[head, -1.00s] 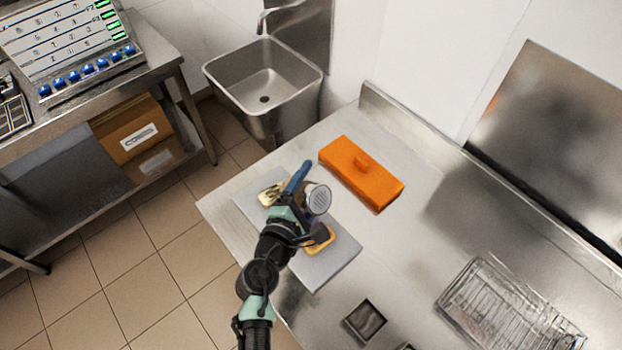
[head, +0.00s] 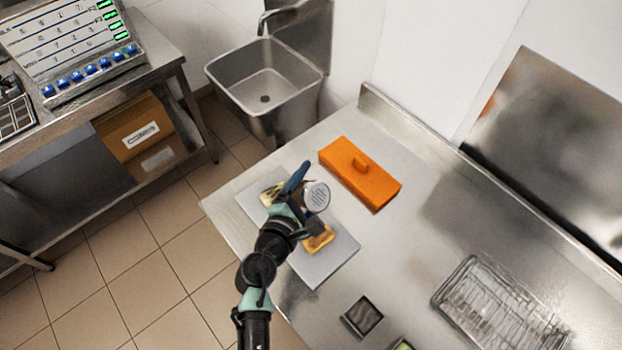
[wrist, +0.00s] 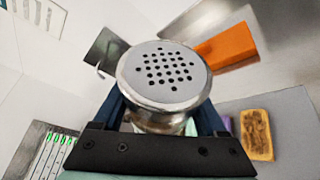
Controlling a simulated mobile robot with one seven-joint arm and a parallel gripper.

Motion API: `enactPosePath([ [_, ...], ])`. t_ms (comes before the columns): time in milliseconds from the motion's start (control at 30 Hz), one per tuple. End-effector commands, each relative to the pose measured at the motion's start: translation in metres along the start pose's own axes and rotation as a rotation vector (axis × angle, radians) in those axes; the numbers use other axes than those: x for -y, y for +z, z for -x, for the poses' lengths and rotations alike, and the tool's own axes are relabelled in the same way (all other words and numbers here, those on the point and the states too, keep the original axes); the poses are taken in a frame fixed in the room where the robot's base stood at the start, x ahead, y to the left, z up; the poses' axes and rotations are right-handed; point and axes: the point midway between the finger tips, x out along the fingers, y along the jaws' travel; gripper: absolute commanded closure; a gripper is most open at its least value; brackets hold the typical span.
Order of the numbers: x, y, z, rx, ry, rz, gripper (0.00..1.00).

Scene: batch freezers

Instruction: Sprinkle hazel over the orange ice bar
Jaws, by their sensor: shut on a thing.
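My gripper (head: 300,195) is shut on a metal shaker with a perforated round lid (head: 317,197). The lid (wrist: 163,72) fills the middle of the wrist view, between the blue fingers. The shaker is above a grey board (head: 330,272). An orange-tan bar (head: 319,240) lies on the board, right of and below the gripper in the head view; it shows at the right of the wrist view (wrist: 257,135) with brown specks on top. A second, yellowish bar (head: 267,196) lies at the board's left end, partly hidden by my gripper. The shaker's contents are hidden.
An orange lidded box (head: 360,173) stands on the steel counter behind the board. A small dark container (head: 363,316) and a wire rack (head: 500,305) are at the lower right. A sink (head: 265,85) is at the back. The counter between box and rack is clear.

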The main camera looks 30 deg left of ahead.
Motion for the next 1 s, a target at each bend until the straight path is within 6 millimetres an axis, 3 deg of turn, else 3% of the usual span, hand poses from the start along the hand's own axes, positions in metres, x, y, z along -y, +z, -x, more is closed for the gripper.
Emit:
enactPosePath([
  [1000, -0.015, 0.011, 0.004, 0.000, -0.090, 0.222, 0.83],
])
